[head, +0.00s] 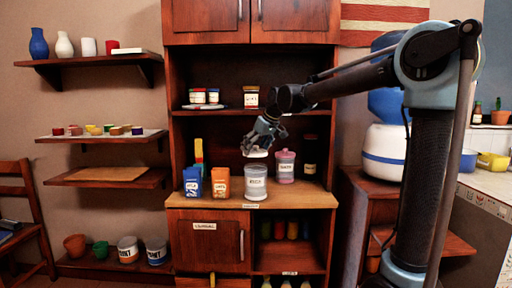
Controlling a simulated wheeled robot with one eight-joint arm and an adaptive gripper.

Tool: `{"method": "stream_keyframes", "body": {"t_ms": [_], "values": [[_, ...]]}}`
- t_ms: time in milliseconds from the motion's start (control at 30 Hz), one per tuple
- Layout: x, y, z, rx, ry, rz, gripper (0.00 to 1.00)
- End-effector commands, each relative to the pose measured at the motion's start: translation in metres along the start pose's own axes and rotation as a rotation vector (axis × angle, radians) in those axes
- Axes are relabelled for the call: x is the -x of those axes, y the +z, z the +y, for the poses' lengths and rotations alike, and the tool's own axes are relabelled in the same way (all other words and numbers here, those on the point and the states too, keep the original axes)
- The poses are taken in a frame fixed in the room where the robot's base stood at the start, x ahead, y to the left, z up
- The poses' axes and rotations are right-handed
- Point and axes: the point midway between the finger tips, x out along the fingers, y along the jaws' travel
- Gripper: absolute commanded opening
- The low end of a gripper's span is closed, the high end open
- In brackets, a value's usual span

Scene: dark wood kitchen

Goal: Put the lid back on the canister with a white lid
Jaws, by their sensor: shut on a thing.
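A grey canister (255,186) stands upright on the wooden counter of the cabinet, near its front edge. My gripper (257,147) is directly above it, pointing down, and is shut on a white lid (256,154). The lid appears roughly level, with a small gap between it and the canister's top. The fingertips are small in the picture, so the exact grip is hard to see. A pink canister (285,167) with its own pink lid stands just behind and to the right.
A blue box (192,182) and an orange box (221,182) stand left of the grey canister. A dark bottle (310,158) stands behind at the right. A shelf (225,111) with several jars is above. Some counter (312,196) at the right is clear.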

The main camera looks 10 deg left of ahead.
Motion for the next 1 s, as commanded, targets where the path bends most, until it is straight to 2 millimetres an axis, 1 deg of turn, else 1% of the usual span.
{"method": "stream_keyframes", "body": {"t_ms": [200, 500, 700, 1000], "values": [[-0.015, 0.011, 0.002, -0.002, 0.001, 0.0, 0.71], [-0.032, 0.022, 0.003, -0.003, 0.002, 0.0, 0.71], [-0.037, 0.026, 0.003, -0.003, 0.002, 0.0, 0.71], [-0.038, 0.026, 0.003, -0.003, 0.002, 0.0, 0.71]]}}
